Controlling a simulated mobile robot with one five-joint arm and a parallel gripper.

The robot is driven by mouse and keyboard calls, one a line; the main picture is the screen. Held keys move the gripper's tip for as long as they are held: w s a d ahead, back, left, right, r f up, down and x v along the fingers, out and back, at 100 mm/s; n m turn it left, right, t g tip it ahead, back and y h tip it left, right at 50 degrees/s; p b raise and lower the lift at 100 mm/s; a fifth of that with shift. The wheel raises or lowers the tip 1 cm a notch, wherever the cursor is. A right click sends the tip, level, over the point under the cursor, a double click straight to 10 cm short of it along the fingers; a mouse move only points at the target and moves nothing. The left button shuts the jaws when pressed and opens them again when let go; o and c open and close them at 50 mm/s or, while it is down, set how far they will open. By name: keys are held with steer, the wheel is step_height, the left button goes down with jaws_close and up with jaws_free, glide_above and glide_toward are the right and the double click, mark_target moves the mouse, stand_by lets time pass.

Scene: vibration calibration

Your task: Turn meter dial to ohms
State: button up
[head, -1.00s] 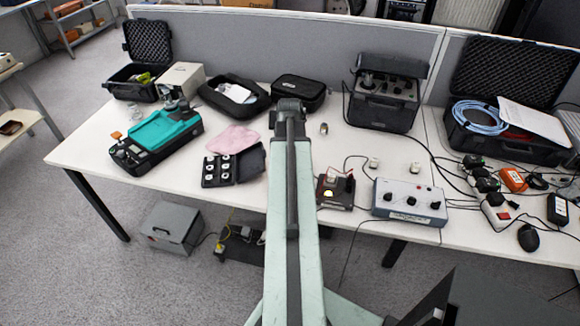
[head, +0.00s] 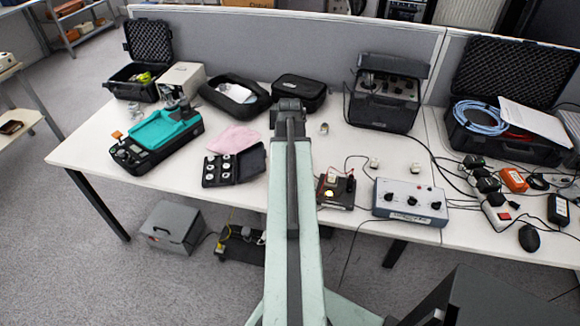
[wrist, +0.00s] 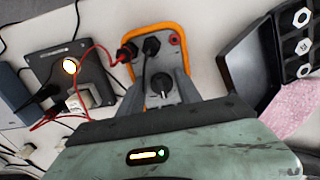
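In the wrist view, an orange-edged meter (wrist: 174,25) with a dark face lies in front of my gripper (wrist: 163,76). Its round dark dial (wrist: 161,88) with a pale mark shows between my two grey fingers. The fingers are apart, one on each side of the dial, with a gap around it; I cannot tell how high they are above it. The dial's markings are too small to read. In the head view my arm hides the meter.
A lamp box (head: 334,192) and a grey box with knobs (head: 410,201) stand right of my arm. An open black case of discs (head: 232,166) and a pink cloth (head: 234,138) lie left. Red leads run from the meter to the lamp box.

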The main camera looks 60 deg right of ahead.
steer(key=shift+o, duration=0.5)
step_height(320, 180, up, 8)
steer(key=p, duration=0.8)
steer(key=shift+w+f, duration=0.1)
